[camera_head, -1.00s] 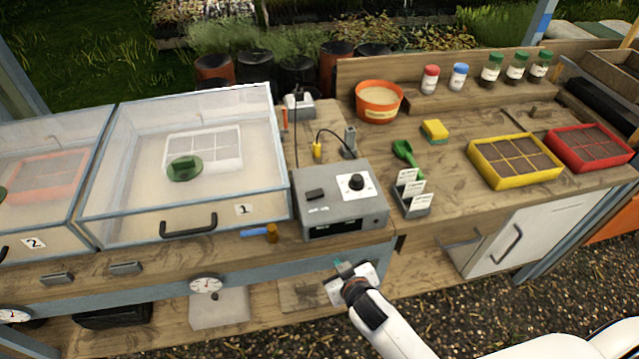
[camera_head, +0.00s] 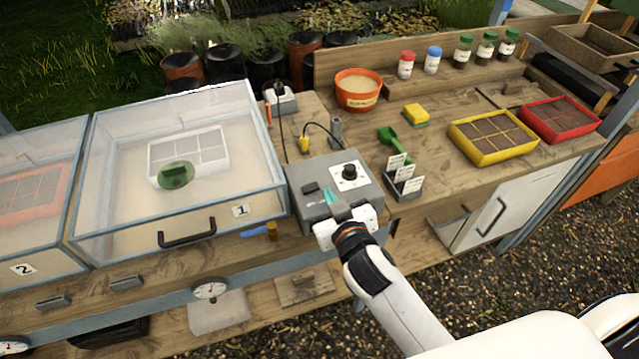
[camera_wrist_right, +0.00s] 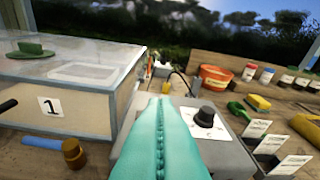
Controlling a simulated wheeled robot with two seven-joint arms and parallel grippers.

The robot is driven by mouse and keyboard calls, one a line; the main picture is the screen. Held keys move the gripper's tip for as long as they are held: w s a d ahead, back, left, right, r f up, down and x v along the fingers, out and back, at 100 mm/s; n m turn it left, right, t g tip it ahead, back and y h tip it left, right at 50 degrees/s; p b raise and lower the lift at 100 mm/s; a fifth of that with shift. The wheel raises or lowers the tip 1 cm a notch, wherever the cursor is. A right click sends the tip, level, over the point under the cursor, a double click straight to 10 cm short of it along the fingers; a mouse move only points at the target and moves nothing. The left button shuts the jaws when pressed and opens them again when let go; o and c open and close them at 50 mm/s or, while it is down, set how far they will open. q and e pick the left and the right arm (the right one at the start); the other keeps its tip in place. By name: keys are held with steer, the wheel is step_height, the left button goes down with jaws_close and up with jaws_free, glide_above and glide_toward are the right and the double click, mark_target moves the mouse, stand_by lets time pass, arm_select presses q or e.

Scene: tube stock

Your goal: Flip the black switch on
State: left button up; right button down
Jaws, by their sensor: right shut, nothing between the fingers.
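The black switch (camera_head: 310,188) is a small dark rocker on the top left of the grey control box (camera_head: 299,206). A black knob (camera_head: 349,171) on a white plate sits to its right. My right gripper (camera_head: 331,195) is shut and empty, its teal fingertips over the front part of the box top, just right of and nearer than the switch. In the right wrist view the shut fingers (camera_wrist_right: 165,101) point across the box, and the knob (camera_wrist_right: 205,116) shows to their right; the fingers hide the switch there. I cannot tell whether the fingertips touch the box. My left gripper is not in view.
A clear-lidded propagator (camera_head: 110,235) marked 1 stands left of the box. A label holder (camera_head: 404,193) and a green scoop (camera_head: 389,138) lie to the right. A yellow tray (camera_head: 461,151) is farther right.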

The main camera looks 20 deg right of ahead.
steer(key=p, duration=0.2)
glide_above(319, 195)
steer(key=shift+s+a+f, duration=0.15)
steer(key=shift+s+f, duration=0.05)
steer(key=shift+f, duration=0.3)
steer(key=shift+s+a+f, duration=0.15)
steer(key=shift+f, duration=0.3)
steer(key=f, duration=0.3)
steer(key=shift+w+d+f, duration=0.2)
steer(key=shift+w, duration=0.1)
steer(key=shift+d+f, duration=0.1)
steer(key=shift+f, duration=0.4)
